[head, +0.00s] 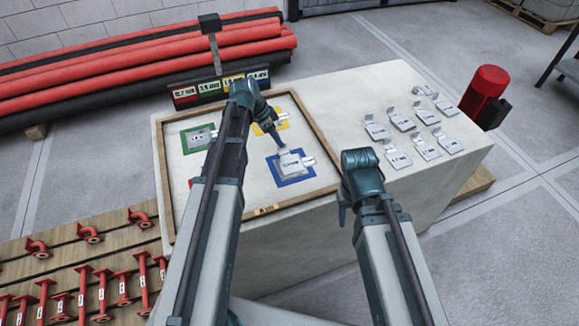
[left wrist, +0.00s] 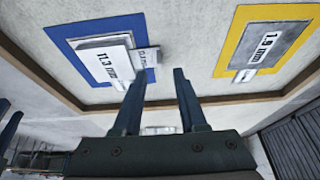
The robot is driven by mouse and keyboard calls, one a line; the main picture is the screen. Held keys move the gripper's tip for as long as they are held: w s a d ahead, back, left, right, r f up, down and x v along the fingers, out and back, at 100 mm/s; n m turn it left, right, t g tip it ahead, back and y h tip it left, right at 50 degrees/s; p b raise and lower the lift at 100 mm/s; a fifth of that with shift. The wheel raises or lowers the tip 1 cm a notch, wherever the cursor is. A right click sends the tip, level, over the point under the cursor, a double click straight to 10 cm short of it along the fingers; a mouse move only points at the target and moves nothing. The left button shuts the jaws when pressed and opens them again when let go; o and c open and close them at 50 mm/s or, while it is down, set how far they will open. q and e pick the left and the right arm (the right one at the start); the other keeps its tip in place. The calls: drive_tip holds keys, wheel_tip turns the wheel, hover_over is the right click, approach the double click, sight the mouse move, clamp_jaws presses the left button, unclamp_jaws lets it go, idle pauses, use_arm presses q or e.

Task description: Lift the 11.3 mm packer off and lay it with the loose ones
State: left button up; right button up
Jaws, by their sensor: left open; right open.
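The 11.3 mm packer (left wrist: 103,62) is a pale plate whose label reads in the left wrist view. It lies on the blue square (left wrist: 146,22), apparently over another plate with a second labelled tab. In the head view the packer (head: 291,163) lies within the blue square (head: 283,181). My left gripper (head: 281,147) is open and empty, close above its far edge; its fingers (left wrist: 157,88) appear beside the tab in the wrist view. The loose packers (head: 401,121) lie in rows on the block's right part. My right gripper (head: 345,212) is open and empty near the frame's right side.
A wooden frame (head: 324,143) borders the coloured squares. The yellow square (left wrist: 233,40) holds a 1.9 mm plate (left wrist: 264,45); a green square (head: 187,148) holds another plate. A label board (head: 219,86) stands behind, and a red cylinder (head: 483,92) at right.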

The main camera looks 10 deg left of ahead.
sight(288, 158)
use_arm(q)
drive_tip(key=b+x, duration=0.2)
drive_tip(key=x, duration=0.1)
drive_tip(key=shift+f, duration=0.2)
drive_tip(key=shift+r, duration=0.1)
use_arm(e)
wheel_tip(288, 158, down, 3)
use_arm(q)
drive_tip(key=shift+c, duration=0.2)
clamp_jaws()
idle(0.8)
